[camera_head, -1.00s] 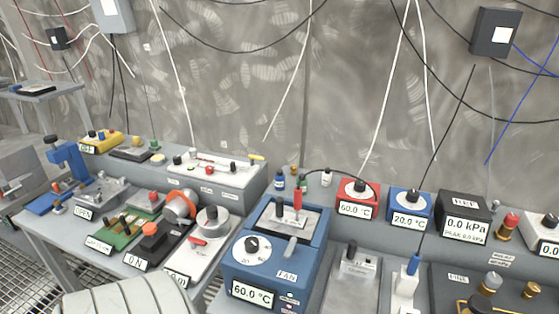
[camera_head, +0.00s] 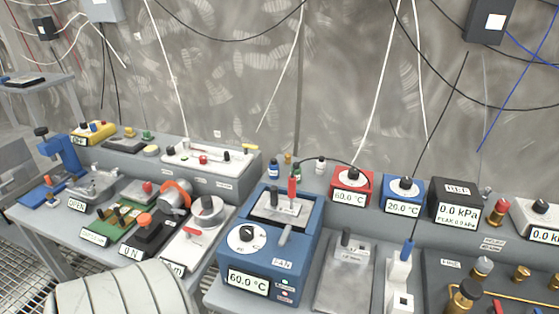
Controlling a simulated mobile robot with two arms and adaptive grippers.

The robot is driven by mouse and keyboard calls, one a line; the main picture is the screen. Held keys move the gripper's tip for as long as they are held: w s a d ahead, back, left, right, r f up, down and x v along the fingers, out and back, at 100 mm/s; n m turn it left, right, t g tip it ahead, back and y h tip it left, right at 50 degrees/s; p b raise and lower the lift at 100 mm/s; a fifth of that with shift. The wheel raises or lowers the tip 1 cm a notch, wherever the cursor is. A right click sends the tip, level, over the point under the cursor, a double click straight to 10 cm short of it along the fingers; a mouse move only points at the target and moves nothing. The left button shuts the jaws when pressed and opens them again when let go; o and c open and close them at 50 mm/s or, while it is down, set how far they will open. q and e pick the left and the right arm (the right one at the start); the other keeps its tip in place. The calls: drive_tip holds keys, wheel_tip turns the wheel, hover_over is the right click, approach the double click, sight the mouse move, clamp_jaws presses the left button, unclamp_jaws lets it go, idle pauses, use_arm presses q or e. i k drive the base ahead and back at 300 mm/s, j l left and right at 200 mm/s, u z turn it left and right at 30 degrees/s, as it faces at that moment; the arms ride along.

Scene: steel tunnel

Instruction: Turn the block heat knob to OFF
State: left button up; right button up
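The dial markings are too small to read, so I cannot tell where the knob points. A red-handled thermometer-like probe (camera_head: 292,192) stands upright in the top plate. Neither of my grippers shows in the view.
Right of the block are a grey plate device (camera_head: 345,275), a red 60.0 °C box (camera_head: 351,188), a blue 20.0 °C box (camera_head: 404,196) and a black kPa meter (camera_head: 456,203). Left are an orange-ringed device (camera_head: 173,196) and a white device (camera_head: 190,245). Cables hang behind.

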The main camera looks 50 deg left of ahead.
sight(246, 232)
drive_tip(key=u, duration=1.65)
